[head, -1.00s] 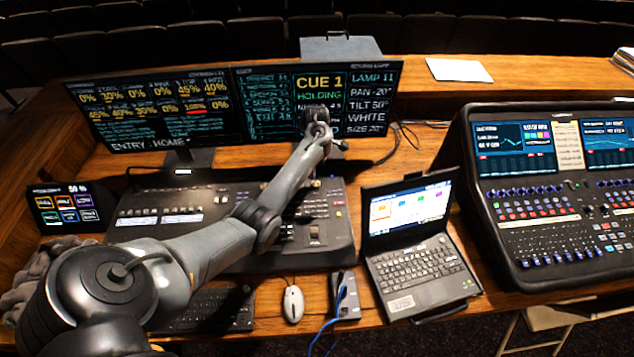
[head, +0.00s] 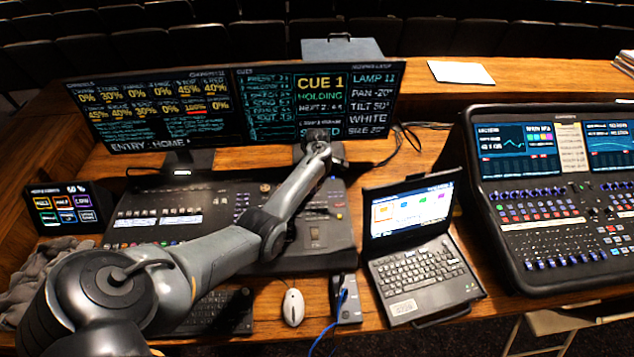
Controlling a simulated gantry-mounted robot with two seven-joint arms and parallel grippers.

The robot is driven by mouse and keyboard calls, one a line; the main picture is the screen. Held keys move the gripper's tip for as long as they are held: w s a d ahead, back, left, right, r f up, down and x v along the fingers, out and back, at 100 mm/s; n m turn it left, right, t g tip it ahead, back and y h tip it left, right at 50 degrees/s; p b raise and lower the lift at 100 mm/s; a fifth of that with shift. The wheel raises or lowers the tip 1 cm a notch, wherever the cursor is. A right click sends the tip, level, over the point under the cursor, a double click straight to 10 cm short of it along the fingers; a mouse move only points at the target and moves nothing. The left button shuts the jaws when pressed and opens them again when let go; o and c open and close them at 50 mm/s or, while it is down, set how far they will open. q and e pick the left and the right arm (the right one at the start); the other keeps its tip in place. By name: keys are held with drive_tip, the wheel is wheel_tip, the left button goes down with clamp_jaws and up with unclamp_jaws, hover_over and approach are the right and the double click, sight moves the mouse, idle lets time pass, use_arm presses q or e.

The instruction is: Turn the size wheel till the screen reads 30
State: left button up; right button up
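The right-hand monitor (head: 318,95) shows CUE 1, HOLDING, and a lamp column with LAMP 11, PAN -20°, TILT 50°, WHITE and SIZE. The size number starts with 2; its second digit is too blurred to read surely. The lighting desk (head: 170,212) lies below the monitors. My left arm reaches over it, and my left gripper (head: 320,158) is at the desk's back right part, in front of the monitor's lower edge. Its fingertips are hidden, so I cannot tell whether they are open or touch anything. I cannot make out the size wheel. My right gripper is out of view.
A left monitor (head: 155,110) and a small touch screen (head: 68,208) stand at the left. A laptop (head: 415,265), a mouse (head: 293,307) and a small box with a blue cable (head: 346,300) are in front. A sound desk (head: 545,215) fills the right.

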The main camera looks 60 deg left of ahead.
use_arm(q)
drive_tip(key=c, duration=0.8)
drive_tip(key=shift+r+m+p, duration=0.15)
drive_tip(key=shift+m+p, duration=0.55)
drive_tip(key=shift+p, duration=0.05)
drive_tip(key=shift+m+p, duration=0.9)
drive_tip(key=shift+m, duration=0.2)
drive_tip(key=m+p, duration=0.1)
drive_tip(key=m, duration=0.1)
drive_tip(key=shift+m+p, duration=0.3)
drive_tip(key=shift+m, duration=0.1)
drive_tip(key=shift+m+p, duration=0.3)
drive_tip(key=shift+m, duration=0.4)
drive_tip(key=o, duration=1)
